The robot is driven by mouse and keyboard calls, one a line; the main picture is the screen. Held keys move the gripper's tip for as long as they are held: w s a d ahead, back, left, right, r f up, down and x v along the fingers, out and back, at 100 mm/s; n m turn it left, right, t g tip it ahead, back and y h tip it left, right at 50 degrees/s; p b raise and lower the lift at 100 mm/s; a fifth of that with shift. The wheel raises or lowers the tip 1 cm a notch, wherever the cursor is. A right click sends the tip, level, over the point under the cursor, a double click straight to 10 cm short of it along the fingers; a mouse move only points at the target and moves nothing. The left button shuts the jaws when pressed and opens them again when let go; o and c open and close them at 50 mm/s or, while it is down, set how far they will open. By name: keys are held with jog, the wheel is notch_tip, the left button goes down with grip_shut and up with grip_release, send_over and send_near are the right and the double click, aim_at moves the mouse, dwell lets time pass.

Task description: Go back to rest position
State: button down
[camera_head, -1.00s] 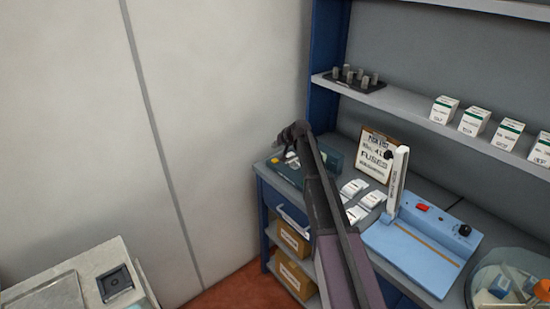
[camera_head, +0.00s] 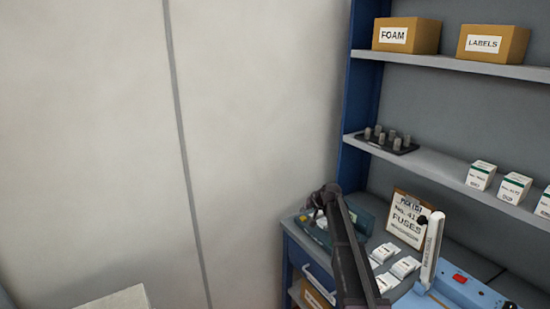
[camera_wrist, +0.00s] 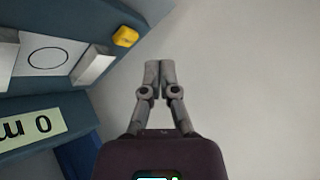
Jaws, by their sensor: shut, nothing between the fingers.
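My gripper (camera_wrist: 159,72) is shut and empty in the wrist view, its two fingers side by side against a plain pale surface. In the head view my arm reaches up over the bench to the blue-grey dispenser (camera_head: 368,219) at the bench's left end. The gripper's tips are not clear in that view. In the wrist view the dispenser (camera_wrist: 70,100) fills the left side. It has a yellow knob (camera_wrist: 125,36), a white plate with a circle (camera_wrist: 48,56) and a pale label (camera_wrist: 32,128). The fingers appear apart from it.
A clipboard (camera_head: 408,218) reading FUSES stands behind several white packets (camera_head: 390,266). A blue sealer (camera_head: 455,290) with a raised white arm is to the right. Shelves above hold FOAM (camera_head: 407,36) and LABELS (camera_head: 493,42) boxes. A bare wall (camera_head: 260,130) is at left.

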jog(key=s+f+g+h, duration=0.2)
jog(key=s+g, duration=0.1)
jog(key=s, duration=1.8)
jog(key=s+d+f+n+g+h, duration=0.1)
jog(key=s+f+g+h, duration=0.1)
jog(key=s, duration=1.8)
jog(key=shift+s+f+g+h, duration=0.35)
jog(key=shift+g+h, duration=0.15)
jog(key=shift+g, duration=0.4)
dwell(0.6)
